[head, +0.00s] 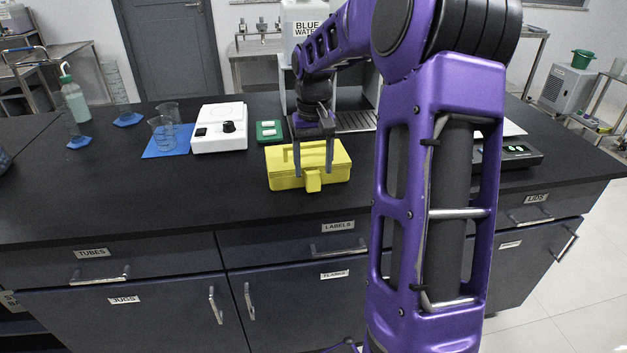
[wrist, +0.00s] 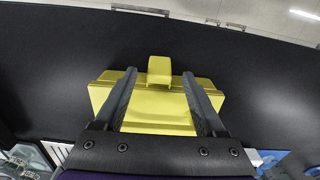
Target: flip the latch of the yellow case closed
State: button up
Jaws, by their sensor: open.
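The yellow case (head: 278,181) sits on the black bench top with its lid down. Its yellow latch (head: 313,182) is a tab at the middle of the front side, facing me. In the wrist view the latch (wrist: 159,70) juts out past the front edge of the case (wrist: 160,112); I cannot tell whether it is fastened. My gripper (head: 314,173) is open and points down over the front part of the case. In the wrist view its two fingers lie one on each side of the latch's line, with nothing between them. Whether the fingertips touch the lid is unclear.
A scale (head: 520,154) is at right, partly behind my arm. The bench in front of the case is clear.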

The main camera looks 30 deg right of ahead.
aim_at(313, 175)
jog(key=shift+f, duration=1.75)
jog(key=shift+b, duration=0.3)
grip_shut()
